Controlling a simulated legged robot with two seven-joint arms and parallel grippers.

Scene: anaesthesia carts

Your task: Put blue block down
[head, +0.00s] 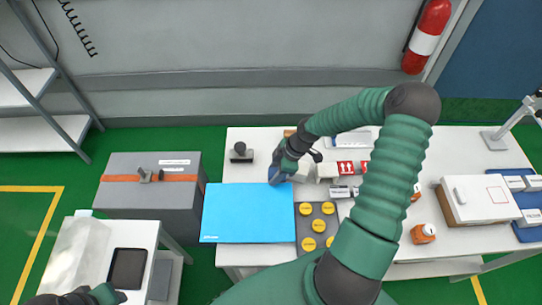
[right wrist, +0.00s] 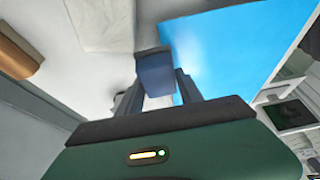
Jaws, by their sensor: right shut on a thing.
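The blue block (right wrist: 155,74) is between the fingers of my right gripper (right wrist: 158,90) in the right wrist view. In the head view my right gripper (head: 280,173) is over the back right part of a bright blue mat (head: 240,220), and the block is mostly hidden by the fingers. The mat also shows in the right wrist view (right wrist: 235,45). Whether the block touches the surface below, I cannot tell. My left gripper (head: 105,295) is at the bottom left of the head view, near a small white table, and its fingers are not clear.
A grey board with several yellow discs (head: 318,225) lies right of the mat. White boxes (head: 327,171), a red-labelled box (head: 346,168) and a dark stamp-like object (head: 241,152) stand at the back. A grey case (head: 150,205) is left of the table.

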